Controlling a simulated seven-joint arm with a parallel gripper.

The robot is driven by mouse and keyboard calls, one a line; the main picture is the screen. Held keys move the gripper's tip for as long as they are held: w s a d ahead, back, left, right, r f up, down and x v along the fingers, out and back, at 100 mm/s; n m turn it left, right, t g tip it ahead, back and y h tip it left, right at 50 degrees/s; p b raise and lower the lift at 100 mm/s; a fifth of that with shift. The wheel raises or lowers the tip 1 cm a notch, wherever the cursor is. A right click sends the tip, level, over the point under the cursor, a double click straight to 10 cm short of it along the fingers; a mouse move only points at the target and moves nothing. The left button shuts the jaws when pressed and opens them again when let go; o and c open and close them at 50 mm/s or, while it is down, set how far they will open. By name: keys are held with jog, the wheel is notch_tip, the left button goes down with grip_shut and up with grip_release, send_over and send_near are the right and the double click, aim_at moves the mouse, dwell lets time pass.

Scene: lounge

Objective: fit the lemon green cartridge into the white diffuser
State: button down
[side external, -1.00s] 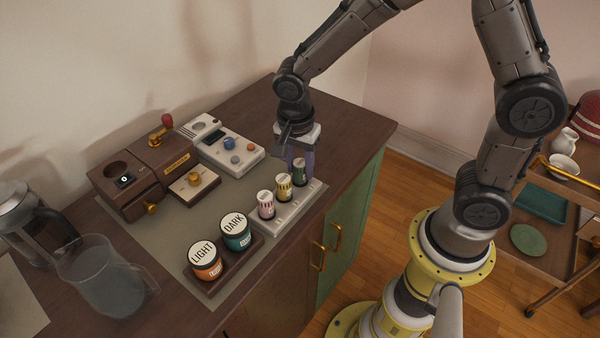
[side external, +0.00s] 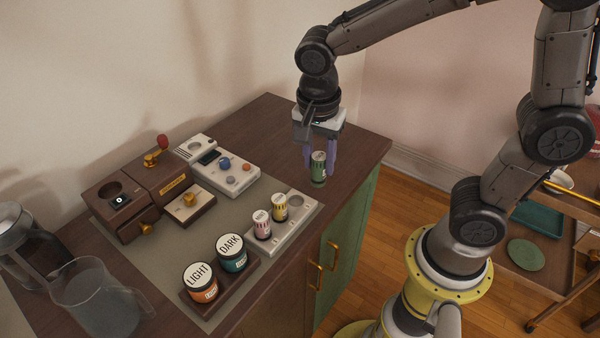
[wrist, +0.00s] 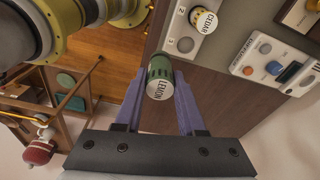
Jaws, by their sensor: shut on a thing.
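The lemon green cartridge (side external: 318,168) is upright between the purple fingers of my gripper (side external: 320,160), held above the counter past the far end of the rack. In the wrist view the cartridge (wrist: 159,76) shows its white "LEMON" top, and the fingers (wrist: 165,78) are shut on its sides. The white diffuser (side external: 236,179), with a blue knob and a dark display, sits on the counter to the left of my gripper. In the wrist view the diffuser (wrist: 246,54) is at the right, apart from the cartridge. The inside of its socket is not clear.
The pale rack (side external: 298,231) holds a yellow cartridge (side external: 280,207), marked cedar, and a pink one (side external: 261,225). A brown machine (side external: 128,205) stands left of the diffuser. Light and dark jars (side external: 200,281) are in front. The counter's far right corner is clear.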

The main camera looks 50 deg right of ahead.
jog(key=s+d+r, duration=0.1)
jog(key=s+r, duration=0.3)
jog(key=s, duration=0.4)
jog(key=w+a+r+n, duration=0.2)
jog(key=w+n, duration=0.1)
jog(key=w, duration=0.8)
jog(key=w+a+r+n, duration=0.2)
jog(key=w+r, duration=0.1)
jog(key=w, duration=0.9)
jog(key=shift+w+f+n+t+y, duration=0.2)
jog(key=shift+w+f+n, duration=0.95)
jog(key=shift+w+f, duration=1.75)
jog(key=shift+w+f+n+t+y, duration=0.2)
jog(key=shift+w+f+n, duration=1.2)
jog(key=shift+w, duration=2.7)
jog(key=shift+w+f+n+t+y, duration=0.15)
jog(key=shift+w+f+n, duration=0.8)
jog(key=shift+w+f, duration=2.05)
jog(key=shift+w+f, duration=0.5)
jog(key=shift+c, duration=2.1)
grip_release()
